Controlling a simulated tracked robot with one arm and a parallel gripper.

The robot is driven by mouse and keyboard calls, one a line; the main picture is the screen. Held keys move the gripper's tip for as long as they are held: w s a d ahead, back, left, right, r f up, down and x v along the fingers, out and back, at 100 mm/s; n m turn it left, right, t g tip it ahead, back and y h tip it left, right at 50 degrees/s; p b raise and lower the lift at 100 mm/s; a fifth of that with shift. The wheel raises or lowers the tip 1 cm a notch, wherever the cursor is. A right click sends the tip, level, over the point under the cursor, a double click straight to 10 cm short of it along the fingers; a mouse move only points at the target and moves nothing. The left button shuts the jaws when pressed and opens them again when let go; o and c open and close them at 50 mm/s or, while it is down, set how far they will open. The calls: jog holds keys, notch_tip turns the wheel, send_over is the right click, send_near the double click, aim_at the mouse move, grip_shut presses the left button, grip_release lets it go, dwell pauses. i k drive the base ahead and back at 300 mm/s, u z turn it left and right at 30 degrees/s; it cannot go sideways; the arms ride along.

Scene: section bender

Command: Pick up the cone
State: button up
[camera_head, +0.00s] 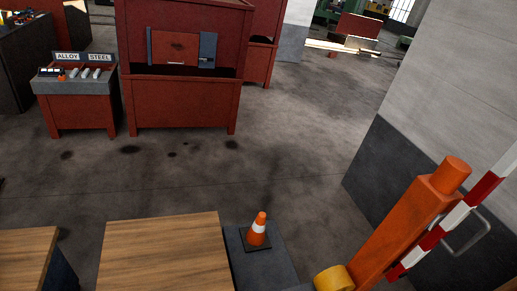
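The cone (259,229) is small and orange with a white band and a dark square base. It stands upright on a dark grey block (272,269), close to its left side, near the bottom middle of the view. Nothing covers the cone and nothing is touching its sides. My gripper does not show in this view, so its distance from the cone and its opening cannot be seen.
A wooden top (163,255) lies just left of the block, with another (25,256) at far left. A red-and-white striped bar (455,222) stands at right before a wall (455,80). A red cabinet (182,103) and labelled stand (83,115) stand behind; the floor (250,175) between is clear.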

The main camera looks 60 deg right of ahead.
aim_at(254, 237)
jog(key=z, duration=1.65)
jog(key=k, duration=1.2)
jog(key=u, duration=0.25)
jog(key=i, duration=1.2)
jog(key=z, duration=0.5)
jog(key=i, duration=0.95)
jog(key=z, duration=0.55)
